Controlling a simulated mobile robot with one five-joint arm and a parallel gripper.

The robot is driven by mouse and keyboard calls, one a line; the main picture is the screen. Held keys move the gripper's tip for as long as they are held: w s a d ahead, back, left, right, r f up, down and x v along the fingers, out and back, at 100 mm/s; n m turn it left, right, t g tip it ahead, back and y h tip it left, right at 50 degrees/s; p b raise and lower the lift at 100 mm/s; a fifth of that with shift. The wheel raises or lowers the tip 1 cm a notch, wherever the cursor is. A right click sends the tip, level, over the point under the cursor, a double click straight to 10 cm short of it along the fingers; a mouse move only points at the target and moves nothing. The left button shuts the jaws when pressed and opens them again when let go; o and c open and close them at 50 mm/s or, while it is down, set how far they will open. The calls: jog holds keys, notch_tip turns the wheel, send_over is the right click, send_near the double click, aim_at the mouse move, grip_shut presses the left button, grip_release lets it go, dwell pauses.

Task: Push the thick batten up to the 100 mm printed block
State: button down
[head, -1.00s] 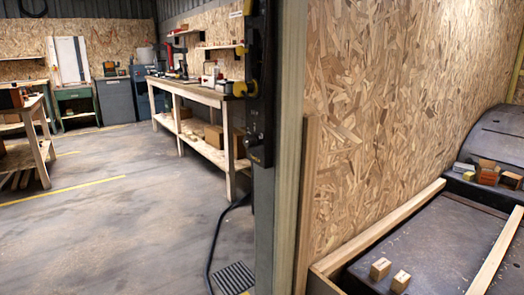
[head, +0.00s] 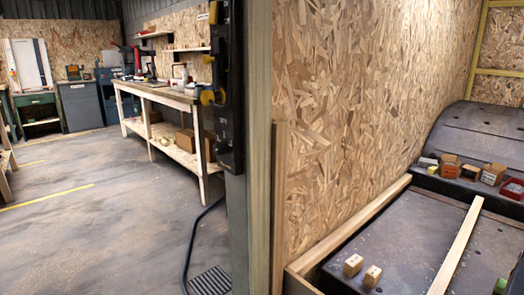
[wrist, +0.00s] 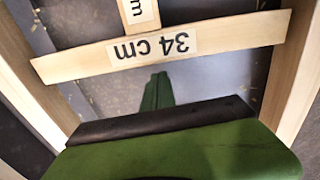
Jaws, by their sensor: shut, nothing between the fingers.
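A long pale batten (head: 455,245) lies lengthwise on the dark floor by the wheel arch in the head view. Two small printed wooden blocks, one (head: 353,265) left of the other (head: 372,276), sit near the left rail; their print is too small to read. In the wrist view a wooden piece labelled 34 cm (wrist: 85,60) lies crosswise ahead of my green gripper (wrist: 158,88), which is shut and empty. A second labelled piece (wrist: 138,12) shows behind it, partly cut off. I cannot tell which piece is the thick batten.
The dark wheel arch (head: 490,130) stands at the back right, with several small boxes (head: 470,171) in front. A wooden rail (head: 355,232) runs along the chipboard wall (head: 370,90). Pale wood sides bound the wrist view left (wrist: 30,90) and right (wrist: 296,80). A workbench (head: 165,97) stands left.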

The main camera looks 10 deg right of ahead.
notch_tip(320, 180, up, 7)
jog(key=p, duration=0.6)
jog(key=w+a, duration=0.4)
jog(key=w, duration=0.5)
jog(key=f+b, duration=0.7)
jog(key=shift+a+f, duration=0.1)
jog(key=shift+a, duration=0.1)
jog(key=shift+f, duration=0.1)
dwell(1.3)
jog(key=shift+f+b, duration=0.8)
jog(key=shift+b, duration=0.2)
